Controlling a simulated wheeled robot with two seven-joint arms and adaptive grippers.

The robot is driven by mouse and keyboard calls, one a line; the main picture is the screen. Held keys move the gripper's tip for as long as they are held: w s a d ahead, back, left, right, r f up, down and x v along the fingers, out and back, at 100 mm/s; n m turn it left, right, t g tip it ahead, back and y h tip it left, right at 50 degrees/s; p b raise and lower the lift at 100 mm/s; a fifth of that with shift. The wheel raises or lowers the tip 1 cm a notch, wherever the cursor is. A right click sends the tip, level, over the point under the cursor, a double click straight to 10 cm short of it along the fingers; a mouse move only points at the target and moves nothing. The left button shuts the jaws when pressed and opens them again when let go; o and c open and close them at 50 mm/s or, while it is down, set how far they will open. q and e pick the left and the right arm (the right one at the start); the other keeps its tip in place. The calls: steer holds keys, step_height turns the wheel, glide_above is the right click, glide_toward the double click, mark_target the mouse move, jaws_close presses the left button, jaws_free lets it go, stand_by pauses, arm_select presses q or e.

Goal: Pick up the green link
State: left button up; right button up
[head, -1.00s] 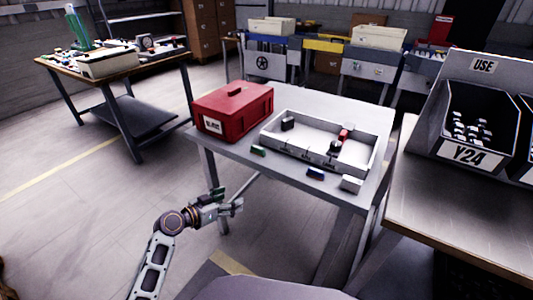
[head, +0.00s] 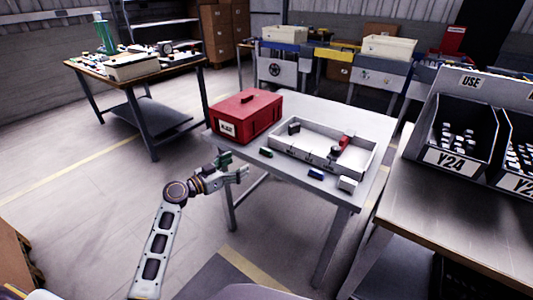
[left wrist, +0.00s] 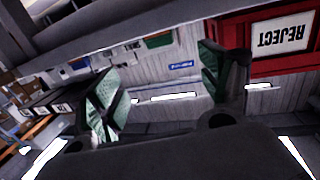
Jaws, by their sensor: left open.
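The green link (head: 266,152) is a small dark green block lying near the front edge of the grey table (head: 376,185), in front of the red box (head: 245,116). My left gripper (head: 240,173) is open and empty, left of and apart from the link, off the table's front left side. The left wrist view shows its two green-padded fingers (left wrist: 165,85) spread, with nothing between them. I cannot pick out the link for sure in that view. My right gripper is not in view.
A white divided tray (head: 373,160) with small parts stands behind the link. A blue block (head: 316,174) and a white block (head: 347,184) lie to its right. The red box, labelled REJECT in the left wrist view (left wrist: 282,37), stands close by. A bench with black bins (head: 463,135) is at right.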

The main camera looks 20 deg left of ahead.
arm_select(q)
steer(key=shift+w+d, duration=0.1)
steer(key=shift+w, duration=0.05)
glide_toward(264, 150)
steer(key=shift+x, duration=2.2)
steer(key=shift+d, duration=0.25)
steer(key=shift+x, duration=2.45)
steer(key=c, duration=0.9)
